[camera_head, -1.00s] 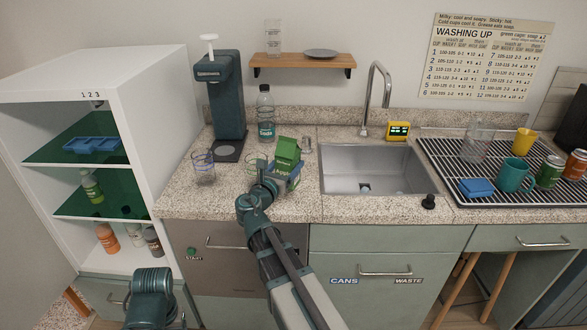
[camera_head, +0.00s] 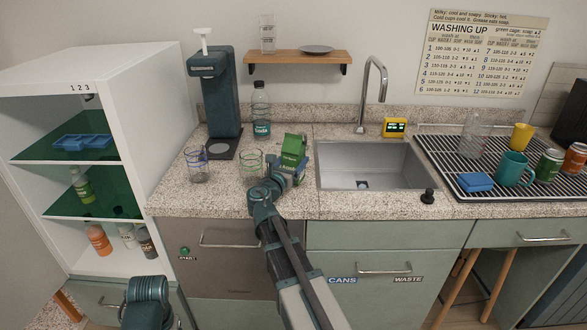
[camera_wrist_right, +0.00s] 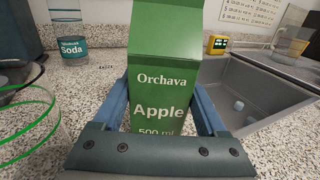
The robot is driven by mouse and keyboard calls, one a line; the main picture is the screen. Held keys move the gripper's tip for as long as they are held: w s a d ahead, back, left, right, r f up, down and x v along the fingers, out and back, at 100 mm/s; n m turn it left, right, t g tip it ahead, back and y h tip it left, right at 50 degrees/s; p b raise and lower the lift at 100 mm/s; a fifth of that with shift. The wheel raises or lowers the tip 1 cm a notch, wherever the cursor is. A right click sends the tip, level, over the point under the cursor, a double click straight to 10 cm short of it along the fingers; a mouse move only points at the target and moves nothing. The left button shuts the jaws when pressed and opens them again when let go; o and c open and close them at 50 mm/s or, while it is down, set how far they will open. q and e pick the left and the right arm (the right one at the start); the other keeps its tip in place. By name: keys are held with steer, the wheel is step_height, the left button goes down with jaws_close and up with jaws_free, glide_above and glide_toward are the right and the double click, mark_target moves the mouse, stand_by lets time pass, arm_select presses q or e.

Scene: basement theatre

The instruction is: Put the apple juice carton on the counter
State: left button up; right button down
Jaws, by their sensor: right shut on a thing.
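The green apple juice carton (camera_head: 293,146) is upright over the counter (camera_head: 225,200), just left of the sink. It fills the middle of the right wrist view (camera_wrist_right: 160,95), its label reading "Orchava Apple 500 ml". My right gripper (camera_head: 291,172) is shut on the carton, with a blue finger on each side of it. The carton's base is hidden by the gripper, so I cannot tell whether it touches the counter. My left arm shows at the lower left of the head view; its gripper fingers cannot be made out.
A green-rimmed glass (camera_head: 250,165) stands just left of the carton, and a blue-rimmed glass (camera_head: 196,163) further left. A soda bottle (camera_head: 261,112) and soda machine (camera_head: 214,105) stand behind. The sink (camera_head: 370,165) is to the right, then a drying rack (camera_head: 450,165) with cups and cans.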

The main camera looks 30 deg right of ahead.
steer(key=shift+f, duration=0.1)
steer(key=shift+f, duration=0.1)
steer(key=shift+f, duration=0.15)
jaws_free()
steer(key=shift+r, duration=0.2)
steer(key=shift+s+a+r, duration=0.1)
steer(key=shift+a, duration=0.05)
steer(key=v, duration=1.1)
steer(key=shift+s+a, duration=0.2)
steer(key=shift+a, duration=0.1)
